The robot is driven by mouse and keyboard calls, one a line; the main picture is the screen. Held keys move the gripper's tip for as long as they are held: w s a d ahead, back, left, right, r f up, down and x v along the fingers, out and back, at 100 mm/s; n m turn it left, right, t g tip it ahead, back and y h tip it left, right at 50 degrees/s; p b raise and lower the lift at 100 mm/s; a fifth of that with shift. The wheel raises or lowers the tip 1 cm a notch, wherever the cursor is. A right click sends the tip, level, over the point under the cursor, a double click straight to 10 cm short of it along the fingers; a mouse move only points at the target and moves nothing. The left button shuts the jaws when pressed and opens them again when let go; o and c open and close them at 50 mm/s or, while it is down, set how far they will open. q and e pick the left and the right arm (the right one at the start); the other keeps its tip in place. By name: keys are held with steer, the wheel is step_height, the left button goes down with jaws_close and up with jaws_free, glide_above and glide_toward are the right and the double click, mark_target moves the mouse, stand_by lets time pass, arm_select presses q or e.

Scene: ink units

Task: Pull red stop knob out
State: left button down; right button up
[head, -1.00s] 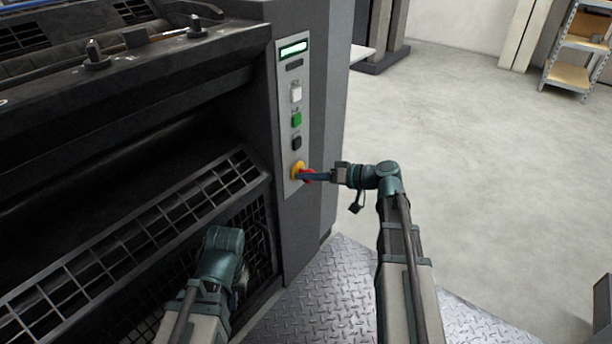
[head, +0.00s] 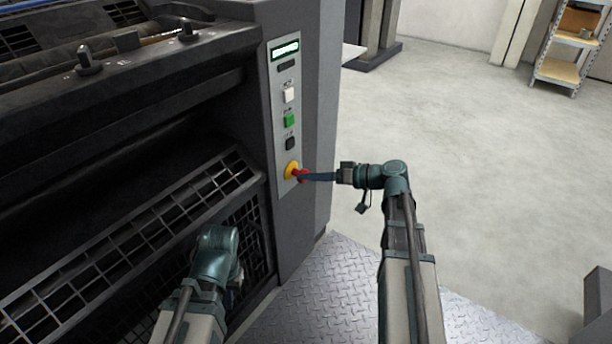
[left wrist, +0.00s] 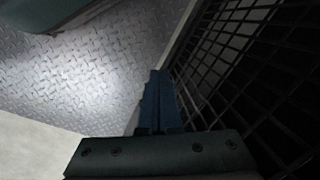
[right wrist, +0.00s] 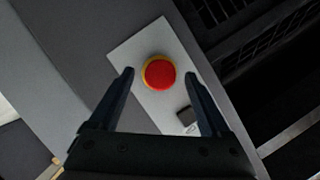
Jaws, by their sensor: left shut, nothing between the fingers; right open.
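The red stop knob (head: 303,175) stands on a yellow base (head: 291,170) at the bottom of the grey control panel (head: 273,97). In the right wrist view the red knob (right wrist: 159,73) is between and beyond the fingertips, with a gap on each side. My right gripper (right wrist: 159,74) is open and empty, pointing at the panel; in the head view its fingertips (head: 304,176) are at the knob's outer face. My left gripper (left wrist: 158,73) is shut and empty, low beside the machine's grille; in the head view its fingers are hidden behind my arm.
White (head: 289,95), green (head: 289,120) and black (head: 290,143) buttons sit above the knob. The black mesh guard (left wrist: 235,70) is close to the right of my left gripper. Diamond-plate floor (head: 310,285) lies below, and open floor (head: 470,150) stretches right of the panel.

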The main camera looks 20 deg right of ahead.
arm_select(q)
step_height(320, 180, up, 3)
steer(key=p, duration=0.2)
steer(key=shift+r+p, duration=0.15)
steer(key=shift+p, duration=0.25)
arm_select(e)
steer(key=v, duration=1.1)
steer(key=shift+r, duration=0.1)
